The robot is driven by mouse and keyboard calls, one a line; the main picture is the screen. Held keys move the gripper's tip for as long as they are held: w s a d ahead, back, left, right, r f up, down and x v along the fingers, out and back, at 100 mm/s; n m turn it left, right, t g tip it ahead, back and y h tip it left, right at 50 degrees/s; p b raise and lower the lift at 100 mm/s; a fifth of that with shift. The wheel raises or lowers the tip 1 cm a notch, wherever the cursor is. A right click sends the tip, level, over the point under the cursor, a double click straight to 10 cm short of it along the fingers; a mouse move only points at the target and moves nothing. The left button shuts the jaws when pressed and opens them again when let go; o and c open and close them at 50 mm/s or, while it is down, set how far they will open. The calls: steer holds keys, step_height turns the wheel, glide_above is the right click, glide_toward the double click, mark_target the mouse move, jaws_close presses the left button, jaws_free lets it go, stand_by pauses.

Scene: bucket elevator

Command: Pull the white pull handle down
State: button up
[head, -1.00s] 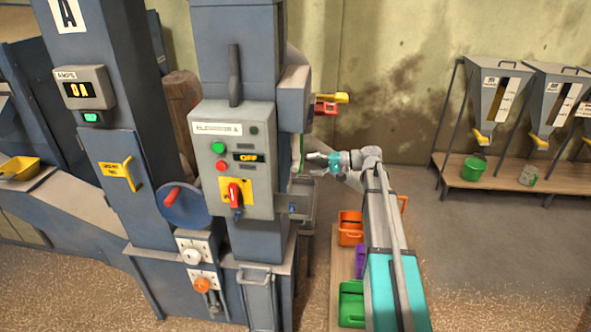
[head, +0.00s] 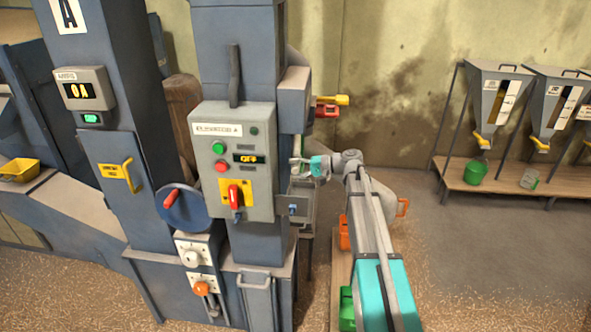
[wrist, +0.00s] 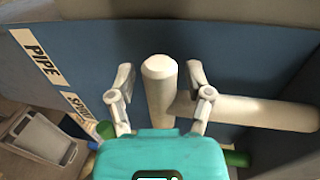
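The white pull handle (wrist: 159,88) shows in the wrist view as a rounded white bar, upright in the picture, with a thick white arm (wrist: 255,112) running off to the right from it. My gripper (wrist: 162,80) is open, with one finger on each side of the bar and visible gaps between. Its lower part is hidden behind my teal gripper body. In the head view, my gripper (head: 296,162) is at the right side of the grey-blue elevator column (head: 235,55); the handle cannot be made out there.
A control box (head: 232,180) with a red switch is on the column's front. A red and yellow part (head: 328,105) juts out above my gripper. Orange (head: 344,232) and green bins (head: 347,308) stand below my arm. Hoppers (head: 498,100) stand far right; open floor lies between.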

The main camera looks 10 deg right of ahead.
jaws_close()
steer(key=shift+f, duration=0.15)
step_height(320, 180, down, 10)
steer(key=b, duration=1)
steer(key=shift+s, duration=0.15)
steer(key=shift+f, duration=0.1)
steer(key=shift+o, duration=1.4)
jaws_free()
steer(key=shift+r, duration=0.25)
